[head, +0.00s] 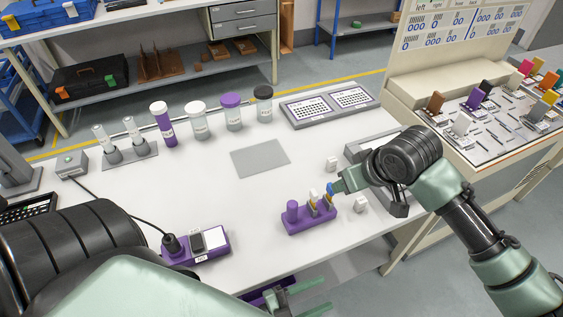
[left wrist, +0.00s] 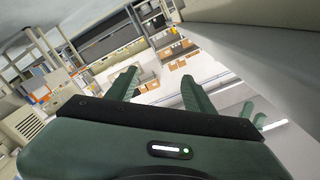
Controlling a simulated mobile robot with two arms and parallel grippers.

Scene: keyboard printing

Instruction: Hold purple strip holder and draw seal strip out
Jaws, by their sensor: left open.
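A purple holder (head: 310,222) stands near the front edge of the white table in the head view. It has a purple knob at its left end and small upright white, yellow and blue pieces in it. Which piece is the seal strip I cannot tell. My right gripper (head: 334,187) is at the holder's right end, by the blue-topped piece; whether it grips it is unclear. My left gripper (head: 316,297) is open at the bottom of the head view, in front of the holder and apart from it. The left wrist view shows its spread, empty fingers (left wrist: 158,90).
A purple device with a white panel (head: 214,240) stands left of the holder. Small white blocks (head: 361,204) lie right of it. The table's middle left is clear.

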